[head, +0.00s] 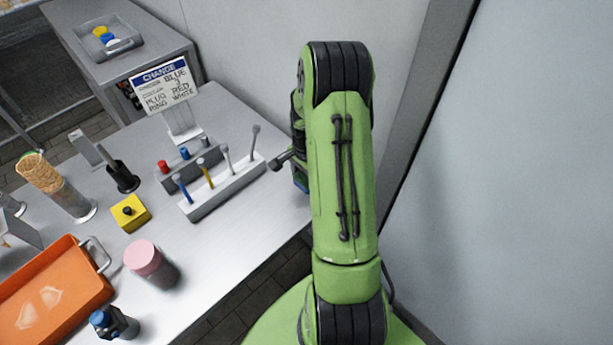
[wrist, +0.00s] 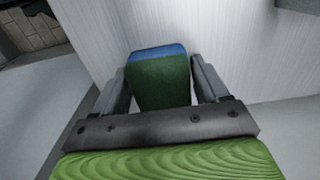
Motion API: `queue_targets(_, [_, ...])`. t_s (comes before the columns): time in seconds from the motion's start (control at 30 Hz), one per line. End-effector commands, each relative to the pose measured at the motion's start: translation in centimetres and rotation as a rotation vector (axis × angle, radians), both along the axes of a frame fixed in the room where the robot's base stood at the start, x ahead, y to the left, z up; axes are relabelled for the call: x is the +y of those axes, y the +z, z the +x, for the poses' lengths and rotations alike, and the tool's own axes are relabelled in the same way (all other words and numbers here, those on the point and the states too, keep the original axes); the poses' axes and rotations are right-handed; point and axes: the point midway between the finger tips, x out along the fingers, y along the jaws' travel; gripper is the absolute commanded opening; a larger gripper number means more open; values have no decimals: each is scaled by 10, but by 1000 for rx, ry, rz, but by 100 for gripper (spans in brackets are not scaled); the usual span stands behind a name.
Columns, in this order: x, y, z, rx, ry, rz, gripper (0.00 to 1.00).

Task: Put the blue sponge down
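The blue sponge (wrist: 158,50) is between the two fingers of my gripper (wrist: 159,66) in the wrist view, with a dark green face toward the camera and a blue edge at its far end. The fingers meet its two sides. In the head view my gripper (head: 287,161) is mostly hidden behind my green arm, at the right edge of the table by the wall. A small blue patch of the sponge (head: 301,186) shows just below it.
The metal table (head: 225,255) holds a white tool rack (head: 222,190), a sign (head: 165,85), a yellow block (head: 130,213), a pink-lidded jar (head: 146,258), an orange tray (head: 82,252) and a cone holder (head: 75,203). Bare tabletop lies in front of the rack.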

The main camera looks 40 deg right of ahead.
Motion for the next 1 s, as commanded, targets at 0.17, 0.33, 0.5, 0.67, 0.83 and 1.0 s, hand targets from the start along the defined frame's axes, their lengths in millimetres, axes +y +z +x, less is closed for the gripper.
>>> queue_targets(0.17, [0, 1, 0, 0, 0, 0, 92])
queue_targets(0.33, [0, 1, 0, 0, 0, 0, 92])
queue_targets(0.5, [-1, 18, 1, -3, 0, -3, 92])
queue_targets(0.67, [-1, 63, 1, -5, 0, -5, 92])
queue_targets(0.83, [-1, 104, 0, -3, 0, -3, 92])
queue_targets(1.0, [0, 124, 0, -1, 2, -1, 92])
